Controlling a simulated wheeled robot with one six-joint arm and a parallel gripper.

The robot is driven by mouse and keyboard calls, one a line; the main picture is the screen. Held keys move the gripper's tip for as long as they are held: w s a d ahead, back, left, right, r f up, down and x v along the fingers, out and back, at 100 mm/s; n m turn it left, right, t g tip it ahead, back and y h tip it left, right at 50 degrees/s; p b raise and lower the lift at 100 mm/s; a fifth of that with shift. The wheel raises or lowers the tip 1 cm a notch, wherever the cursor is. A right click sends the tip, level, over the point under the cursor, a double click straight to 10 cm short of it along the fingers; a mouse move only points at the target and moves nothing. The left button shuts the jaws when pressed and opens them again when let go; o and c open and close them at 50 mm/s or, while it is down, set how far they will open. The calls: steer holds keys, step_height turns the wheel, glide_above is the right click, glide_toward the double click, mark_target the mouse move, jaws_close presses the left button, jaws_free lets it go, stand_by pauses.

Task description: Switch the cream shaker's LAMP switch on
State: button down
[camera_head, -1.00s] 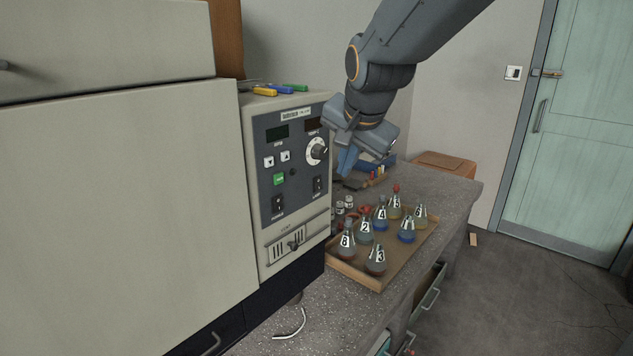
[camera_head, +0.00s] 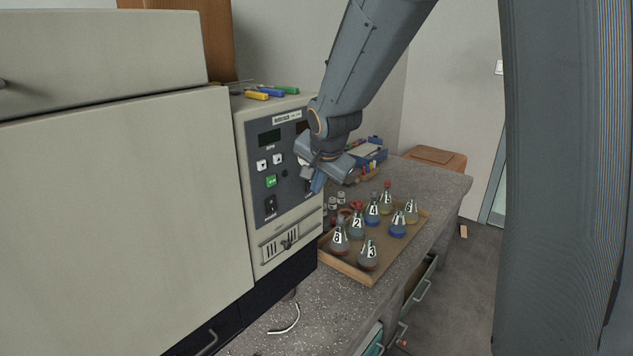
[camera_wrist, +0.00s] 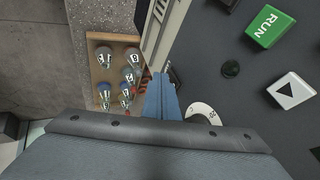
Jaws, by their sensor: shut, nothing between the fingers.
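The cream shaker (camera_head: 215,180) stands on the left, with a dark control panel (camera_head: 285,170) on its front. The POWER rocker switch (camera_head: 270,204) is in clear view low on the panel. The LAMP switch (camera_head: 308,187) is at the panel's lower right, mostly covered by my gripper. A dark part of it shows beside the fingertips in the wrist view (camera_wrist: 174,74). Its on or off position cannot be told. My gripper (camera_head: 316,188) is shut and empty, its blue fingers close to the switch. I cannot tell whether they touch it. The dial (camera_wrist: 202,112) is partly hidden behind my gripper.
A wooden tray (camera_head: 345,266) of numbered flasks stands on the speckled bench (camera_head: 300,330), right of the shaker and below my gripper. Small jars (camera_head: 336,200) stand behind it. Screwdrivers (camera_head: 270,93) lie on the shaker's top. A vent slider (camera_head: 287,243) is below the panel.

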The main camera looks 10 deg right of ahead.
steer(key=shift+w+a, duration=0.1)
steer(key=shift+w, duration=0.05)
stand_by(0.3)
steer(key=shift+w+a+f+b, duration=0.1)
steer(key=shift+b, duration=0.5)
steer(key=shift+r+p, duration=0.5)
steer(key=shift+r, duration=0.35)
steer(key=s+d+r, duration=0.2)
steer(key=s+r, duration=0.6)
steer(key=s, duration=0.1)
steer(key=shift+r, duration=0.35)
